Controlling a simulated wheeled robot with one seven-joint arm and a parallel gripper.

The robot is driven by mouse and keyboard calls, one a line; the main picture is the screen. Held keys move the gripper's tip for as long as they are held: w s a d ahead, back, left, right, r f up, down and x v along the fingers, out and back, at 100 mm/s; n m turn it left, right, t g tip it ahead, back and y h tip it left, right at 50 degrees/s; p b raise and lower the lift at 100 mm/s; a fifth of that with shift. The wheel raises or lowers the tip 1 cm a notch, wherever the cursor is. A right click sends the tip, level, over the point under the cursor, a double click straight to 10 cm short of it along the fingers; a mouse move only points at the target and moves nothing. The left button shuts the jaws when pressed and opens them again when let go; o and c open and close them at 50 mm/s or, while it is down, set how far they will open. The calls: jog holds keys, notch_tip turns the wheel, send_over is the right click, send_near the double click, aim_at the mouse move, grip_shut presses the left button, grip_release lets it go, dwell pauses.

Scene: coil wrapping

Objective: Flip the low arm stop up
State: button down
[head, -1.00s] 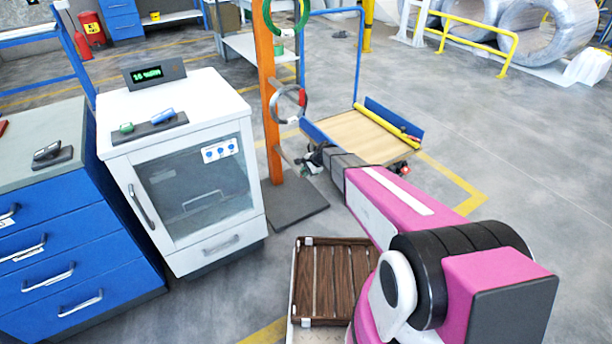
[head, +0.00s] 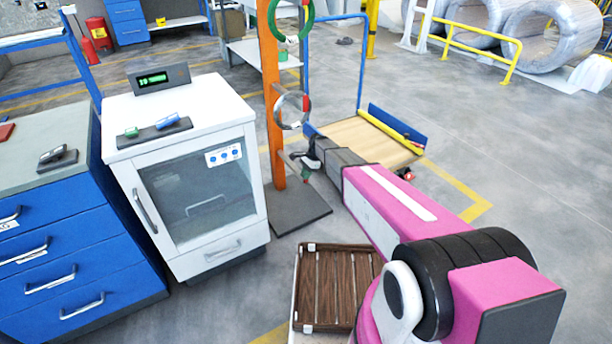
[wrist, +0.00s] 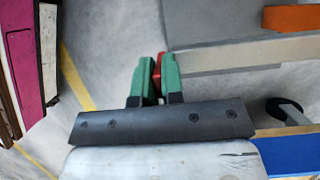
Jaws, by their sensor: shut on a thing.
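The orange post (head: 271,90) stands in the middle of the head view, with its low arm (head: 286,160) reaching right toward my gripper (head: 307,168). In the wrist view the low arm (wrist: 240,56) is a pale grey bar running right toward the orange post (wrist: 292,18). The red low arm stop (wrist: 157,70) is at the bar's left end, between the green fingers of my gripper (wrist: 155,78). The fingers are shut on it and hide part of it. Its exact tilt is hard to tell.
A grey ring (head: 292,126) and a green ring (head: 290,38) hang on the higher arms. A flat trolley (head: 365,140) stands close behind my gripper. A white cabinet (head: 185,170) stands left of the post.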

jog(key=c, duration=1.2)
grip_release()
jog(key=shift+c, duration=0.2)
jog(key=v, duration=1)
jog(key=shift+r, duration=0.35)
jog(key=s+d+r+n+t+h, duration=0.1)
jog(key=s+d+r+n, duration=0.2)
jog(key=s+d, duration=0.4)
jog(key=s+d+r+n+t+h, duration=0.1)
jog(key=s+d+r+n, duration=0.2)
jog(key=s+d, duration=0.4)
jog(key=s+d+r+n+h, duration=0.1)
jog(key=s+d+r+n, duration=0.2)
jog(key=s, duration=1.4)
jog(key=d+n, duration=0.2)
jog(key=d, duration=0.2)
jog(key=shift+s+d+r+t+h, duration=0.2)
jog(key=shift+s+r+t+h, duration=0.15)
jog(key=shift+t+h, duration=0.05)
